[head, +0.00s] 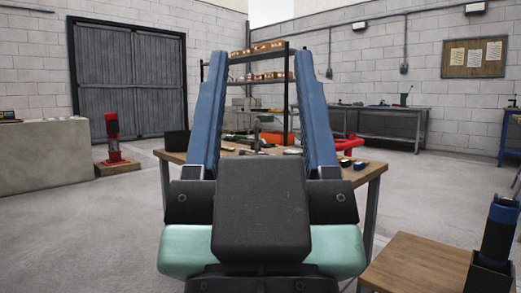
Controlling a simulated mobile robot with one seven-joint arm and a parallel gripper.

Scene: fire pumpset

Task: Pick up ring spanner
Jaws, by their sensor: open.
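My gripper (261,56) fills the middle of the head view. Its two long blue fingers point up in the picture and stand wide apart, with nothing held between them. Beyond it is a wooden-topped table (172,157) with several small tools on it, some seen between the fingers. I cannot make out which of these, if any, is the ring spanner; they are small and partly hidden by the fingers and gripper body.
A small wooden table (412,262) with a black and blue upright device (499,228) stands at front right. A red pump (112,137) stands at left near a concrete block (45,157). A metal bench (385,109) is at the back wall. Open floor lies at left.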

